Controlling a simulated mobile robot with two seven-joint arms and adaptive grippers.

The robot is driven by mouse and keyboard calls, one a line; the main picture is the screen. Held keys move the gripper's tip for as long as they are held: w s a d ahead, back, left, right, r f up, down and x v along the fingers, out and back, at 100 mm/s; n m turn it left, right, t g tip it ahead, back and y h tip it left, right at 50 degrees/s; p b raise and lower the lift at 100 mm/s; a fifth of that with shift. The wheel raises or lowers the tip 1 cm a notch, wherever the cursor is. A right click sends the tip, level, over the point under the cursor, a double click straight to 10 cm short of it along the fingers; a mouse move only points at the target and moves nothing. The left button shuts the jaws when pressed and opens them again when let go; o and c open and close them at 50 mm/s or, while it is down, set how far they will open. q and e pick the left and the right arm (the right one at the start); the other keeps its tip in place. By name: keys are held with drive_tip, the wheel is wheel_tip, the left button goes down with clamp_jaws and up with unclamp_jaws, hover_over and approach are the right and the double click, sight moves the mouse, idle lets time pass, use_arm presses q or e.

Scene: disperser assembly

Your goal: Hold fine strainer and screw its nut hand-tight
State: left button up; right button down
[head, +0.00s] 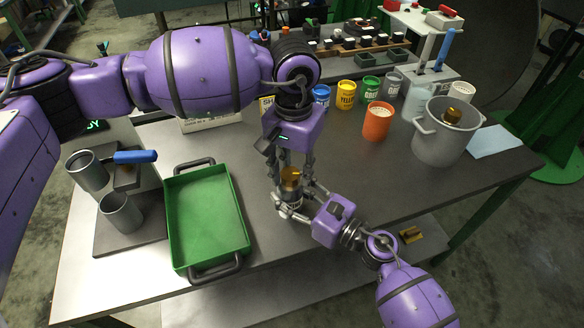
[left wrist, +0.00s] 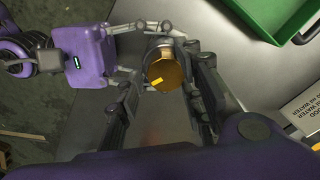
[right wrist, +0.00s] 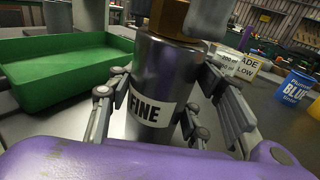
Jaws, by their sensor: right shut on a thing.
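The fine strainer (right wrist: 152,85) is a dark metal cylinder with a "FINE" label, upright above the table. My right gripper (head: 292,204) is shut around its body from the side. The brass nut (left wrist: 167,73) sits on the strainer's top, a yellow mark on its face; it also shows in the head view (head: 291,175). My left gripper (head: 289,168) points down from above with its fingers on either side of the nut. In the right wrist view one left finger is close beside the nut and the other stands apart from it. The thread is hidden.
A green tray (head: 243,240) lies left of the grippers. An orange cup (head: 377,121), paint cups and a grey pot (head: 441,148) holding a brass-topped part stand to the right. The table between is clear.

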sight(294, 173)
use_arm(q)
drive_tip(key=shift+w, duration=0.1)
use_arm(e)
drive_tip(key=shift+a, duration=0.1)
use_arm(q)
drive_tip(key=shift+r, duration=0.15)
drive_tip(key=shift+r, duration=0.3)
wheel_tip(294, 173, up, 11)
drive_tip(key=shift+r, duration=0.1)
use_arm(e)
drive_tip(key=c, duration=0.8)
unclamp_jaws()
